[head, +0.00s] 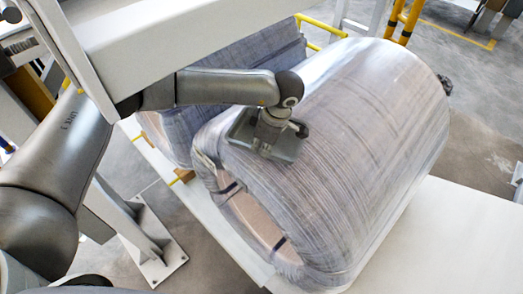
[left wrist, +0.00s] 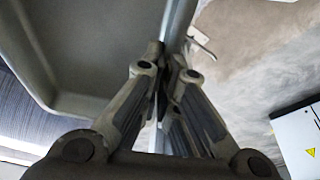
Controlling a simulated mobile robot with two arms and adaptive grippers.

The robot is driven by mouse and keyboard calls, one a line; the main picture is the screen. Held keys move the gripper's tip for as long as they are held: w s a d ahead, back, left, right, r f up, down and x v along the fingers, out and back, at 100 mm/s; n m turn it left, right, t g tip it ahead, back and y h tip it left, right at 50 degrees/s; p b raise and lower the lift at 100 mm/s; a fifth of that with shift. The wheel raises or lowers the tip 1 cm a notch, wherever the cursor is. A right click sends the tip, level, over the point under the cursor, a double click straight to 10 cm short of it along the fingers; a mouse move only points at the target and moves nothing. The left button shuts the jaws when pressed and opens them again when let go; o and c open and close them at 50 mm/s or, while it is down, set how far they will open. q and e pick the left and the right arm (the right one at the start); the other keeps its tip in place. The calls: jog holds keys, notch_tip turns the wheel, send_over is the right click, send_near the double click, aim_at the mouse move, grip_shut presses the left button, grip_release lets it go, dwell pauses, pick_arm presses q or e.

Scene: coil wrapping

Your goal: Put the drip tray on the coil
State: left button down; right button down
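The drip tray (head: 242,128) is a shallow grey tray at the near upper end of the wrapped coil (head: 365,110). It lies over the coil's curved top; I cannot tell whether it touches the wrap. My left gripper (head: 299,130) is at the tray's right side in the head view and hides part of it. In the left wrist view, the left gripper's fingers (left wrist: 168,62) are closed on the rim of the tray (left wrist: 85,50). My right gripper is not in view.
A second wrapped coil (head: 225,58) stands close behind, to the left. Both coils rest on a white platform (head: 465,225), which is bare at right. Yellow posts and rails (head: 402,20) stand at the back. A white box with a warning sign (left wrist: 298,135) shows in the wrist view.

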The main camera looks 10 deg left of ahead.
pick_arm(q)
notch_tip(320, 180, down, 2)
jog(key=shift+f+p, duration=0.25)
jog(key=shift+p, duration=0.1)
jog(key=shift+f, duration=0.3)
jog(key=c, duration=1.6)
grip_release()
jog(key=shift+c, duration=0.2)
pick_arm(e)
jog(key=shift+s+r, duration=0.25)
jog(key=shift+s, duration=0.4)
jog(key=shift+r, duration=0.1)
